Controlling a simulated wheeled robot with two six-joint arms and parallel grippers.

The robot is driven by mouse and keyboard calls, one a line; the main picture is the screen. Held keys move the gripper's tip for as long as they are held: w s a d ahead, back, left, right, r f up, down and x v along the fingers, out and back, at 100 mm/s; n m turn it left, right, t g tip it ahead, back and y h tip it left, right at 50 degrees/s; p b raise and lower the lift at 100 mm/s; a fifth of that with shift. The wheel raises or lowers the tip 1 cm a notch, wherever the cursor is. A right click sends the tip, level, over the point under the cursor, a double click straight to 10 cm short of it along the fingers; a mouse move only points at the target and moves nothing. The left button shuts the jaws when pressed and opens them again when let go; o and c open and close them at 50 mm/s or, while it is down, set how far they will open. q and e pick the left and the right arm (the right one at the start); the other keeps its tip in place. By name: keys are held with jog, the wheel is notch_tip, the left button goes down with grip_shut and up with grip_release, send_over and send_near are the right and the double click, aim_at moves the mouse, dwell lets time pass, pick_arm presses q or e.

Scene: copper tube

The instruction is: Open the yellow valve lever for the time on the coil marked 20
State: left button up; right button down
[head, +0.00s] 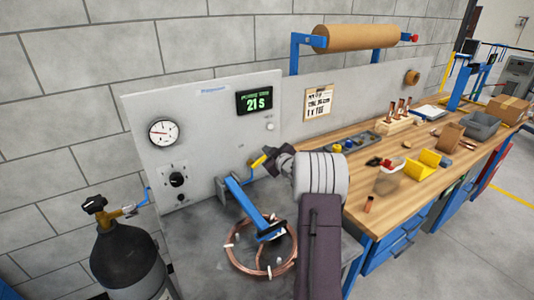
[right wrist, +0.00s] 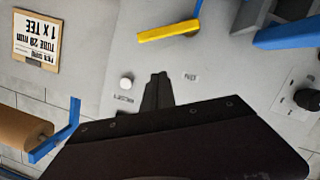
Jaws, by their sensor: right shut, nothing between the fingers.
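The yellow valve lever (head: 258,161) sits on the grey panel, left of my right gripper (head: 279,158). In the right wrist view the yellow lever (right wrist: 168,31) lies nearly level, above the fingertips and apart from them. My right gripper (right wrist: 157,90) is shut and empty, its fingers pointing at the panel. The copper coil (head: 238,262) lies on the grey bench below, under a blue arm-like part (head: 242,203). No mark 20 is readable on the coil. A green display (head: 255,101) on the panel reads 21 S. My left gripper is out of view.
A dark gas cylinder (head: 125,262) stands at lower left. The wooden bench (head: 402,193) at right holds bins and fittings.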

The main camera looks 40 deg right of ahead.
aim_at(262, 159)
jog(key=w+d+f, duration=0.3)
jog(key=w+f, duration=0.1)
jog(key=shift+f+p, duration=0.15)
jog(key=shift+p, duration=0.2)
jog(key=shift+w, duration=0.1)
